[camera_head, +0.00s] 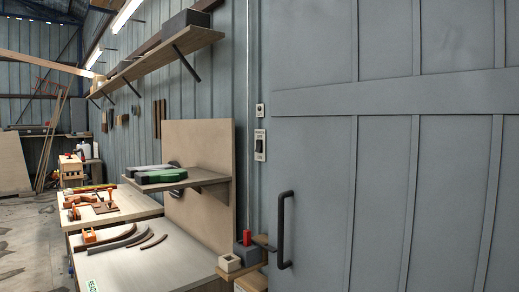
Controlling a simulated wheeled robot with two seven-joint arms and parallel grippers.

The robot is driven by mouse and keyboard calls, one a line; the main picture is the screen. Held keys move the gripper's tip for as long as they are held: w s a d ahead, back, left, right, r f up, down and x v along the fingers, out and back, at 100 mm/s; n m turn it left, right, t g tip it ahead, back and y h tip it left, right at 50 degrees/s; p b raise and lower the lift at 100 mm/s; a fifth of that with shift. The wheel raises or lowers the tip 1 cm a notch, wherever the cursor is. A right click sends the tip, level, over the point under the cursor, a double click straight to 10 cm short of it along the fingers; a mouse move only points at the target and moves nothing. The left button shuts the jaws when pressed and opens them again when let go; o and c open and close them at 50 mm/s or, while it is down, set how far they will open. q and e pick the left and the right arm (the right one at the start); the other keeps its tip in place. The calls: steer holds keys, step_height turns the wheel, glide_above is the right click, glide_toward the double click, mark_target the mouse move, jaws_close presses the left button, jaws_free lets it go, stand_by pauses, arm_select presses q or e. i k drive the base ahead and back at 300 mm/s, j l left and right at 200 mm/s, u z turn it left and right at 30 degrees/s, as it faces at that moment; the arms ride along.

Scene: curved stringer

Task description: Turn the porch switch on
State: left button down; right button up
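A small switch (259,145) with a dark rocker on a light plate is mounted on the narrow wall strip just left of the large grey door. A smaller light plate with a dark round centre (260,110) sits above it. The switch is too small to tell whether it is on or off. Neither of my grippers shows in the head view.
The grey door (385,180) with a dark vertical handle (284,230) fills the right side. Workbenches (150,265) with clamps and curved strips stand at left. A small shelf (185,183) and a red object (247,237) are below and left of the switch.

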mark_target(258, 147)
steer(key=i+j+z, duration=0.15)
steer(key=i+j, duration=0.15)
steer(key=i, duration=0.25)
steer(key=i+j+z, duration=0.1)
steer(key=i+j, duration=0.25)
steer(key=i, duration=0.15)
